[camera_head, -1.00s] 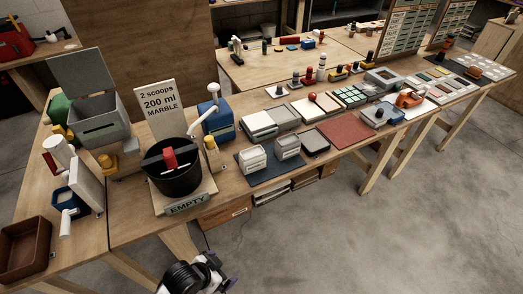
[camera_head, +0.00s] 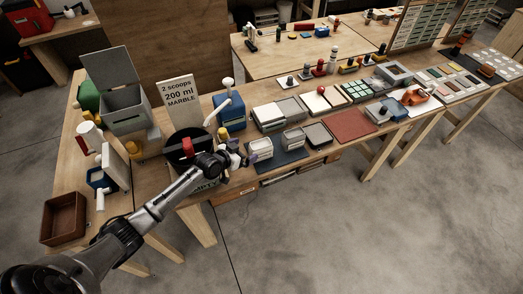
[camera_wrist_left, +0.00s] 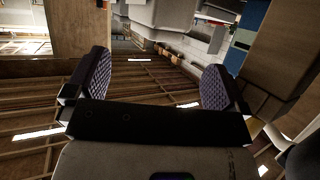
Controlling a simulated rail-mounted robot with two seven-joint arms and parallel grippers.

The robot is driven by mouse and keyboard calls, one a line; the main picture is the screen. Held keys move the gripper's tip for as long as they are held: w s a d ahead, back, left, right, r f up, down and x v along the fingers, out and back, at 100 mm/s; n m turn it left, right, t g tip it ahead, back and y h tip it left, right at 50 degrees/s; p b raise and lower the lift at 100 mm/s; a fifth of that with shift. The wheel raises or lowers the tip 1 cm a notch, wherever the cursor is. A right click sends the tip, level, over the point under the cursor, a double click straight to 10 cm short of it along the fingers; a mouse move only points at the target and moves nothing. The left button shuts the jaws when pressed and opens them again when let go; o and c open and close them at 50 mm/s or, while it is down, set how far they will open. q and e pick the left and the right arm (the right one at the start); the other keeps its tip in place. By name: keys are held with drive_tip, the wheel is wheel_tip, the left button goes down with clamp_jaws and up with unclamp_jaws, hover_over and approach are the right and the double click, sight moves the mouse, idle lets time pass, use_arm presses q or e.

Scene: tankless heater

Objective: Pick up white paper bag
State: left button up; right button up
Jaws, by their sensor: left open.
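Two small white box-like items stand on a dark mat at the middle of the bench: the left one (camera_head: 261,147) and the right one (camera_head: 293,138). I cannot tell whether either is the white paper bag. My left gripper (camera_head: 246,156) is above the bench's front edge, close to the left item on its left side; contact is not clear. In the left wrist view the gripper (camera_wrist_left: 152,82) has its two purple-padded fingers wide apart with nothing between them. My right gripper is not in view.
My left arm partly covers a black bucket (camera_head: 177,156) holding a red-handled item. A "200 ml MARBLE" sign (camera_head: 178,93) and a blue box (camera_head: 228,111) stand behind. A dark mat (camera_head: 276,167), trays and a red-brown mat (camera_head: 338,127) lie rightward.

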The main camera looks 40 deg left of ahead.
sight(258, 145)
use_arm(q)
drive_tip(key=shift+b+x, duration=0.35)
drive_tip(key=shift+x, duration=1.25)
drive_tip(key=shift+b+x, duration=0.55)
drive_tip(key=shift+x, duration=1.6)
drive_tip(key=shift+d, duration=0.1)
drive_tip(key=shift+c, duration=0.7)
drive_tip(key=c, duration=1.2)
drive_tip(key=shift+c, duration=0.3)
drive_tip(key=shift+r, duration=0.15)
